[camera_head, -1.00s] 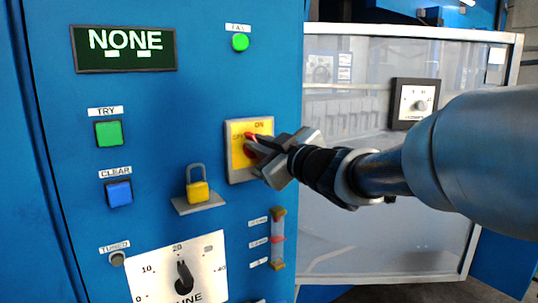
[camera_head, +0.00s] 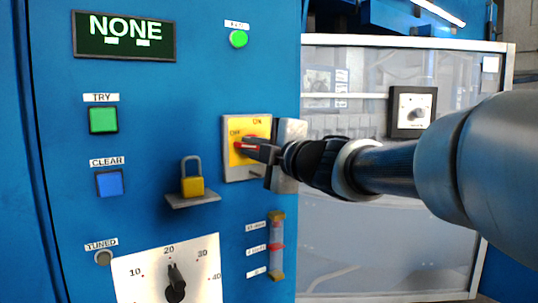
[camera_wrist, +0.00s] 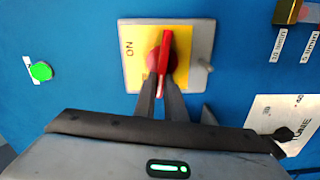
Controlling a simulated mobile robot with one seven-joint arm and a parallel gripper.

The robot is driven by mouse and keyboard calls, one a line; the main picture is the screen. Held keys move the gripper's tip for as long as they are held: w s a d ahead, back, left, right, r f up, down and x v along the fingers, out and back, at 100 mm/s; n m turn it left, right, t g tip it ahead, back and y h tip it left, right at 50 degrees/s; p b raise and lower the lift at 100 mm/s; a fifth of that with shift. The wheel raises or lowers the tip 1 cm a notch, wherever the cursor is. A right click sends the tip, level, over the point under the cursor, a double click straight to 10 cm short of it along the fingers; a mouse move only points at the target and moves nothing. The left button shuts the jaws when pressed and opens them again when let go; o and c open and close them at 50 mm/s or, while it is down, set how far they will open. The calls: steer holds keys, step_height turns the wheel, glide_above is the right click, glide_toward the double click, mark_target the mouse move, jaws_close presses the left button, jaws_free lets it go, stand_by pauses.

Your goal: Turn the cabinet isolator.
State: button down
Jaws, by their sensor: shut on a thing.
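The cabinet isolator (camera_head: 232,158) is a yellow plate in a grey frame on the blue cabinet front, marked ON at the top and OFF at the left. Its red handle (camera_wrist: 165,55) lies roughly level across the plate in the head view. My gripper (camera_head: 258,148) comes in from the right and is shut on this handle. In the wrist view my gripper (camera_wrist: 162,88) has one finger on each side of the handle. The fingers hide part of the handle in the head view, and the OFF mark is out of sight in the wrist view.
A yellow padlock (camera_head: 192,186) sits on a small shelf at the lower left of the isolator. A sight tube (camera_head: 276,245) is below right. TRY (camera_head: 103,119) and CLEAR (camera_head: 109,183) buttons and a TUNE dial (camera_head: 140,268) are further left. A glazed panel (camera_head: 370,240) stands at right.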

steer(key=shift+f+n+b, duration=0.25)
steer(key=shift+n+b, duration=0.25)
steer(key=shift+n, duration=0.3)
steer(key=c, duration=1.8)
jaws_free()
steer(key=shift+s, duration=0.1)
steer(key=p+v, duration=0.2)
steer(key=v, duration=1.5)
steer(key=shift+s+d, duration=0.1)
steer(key=shift+d, duration=0.05)
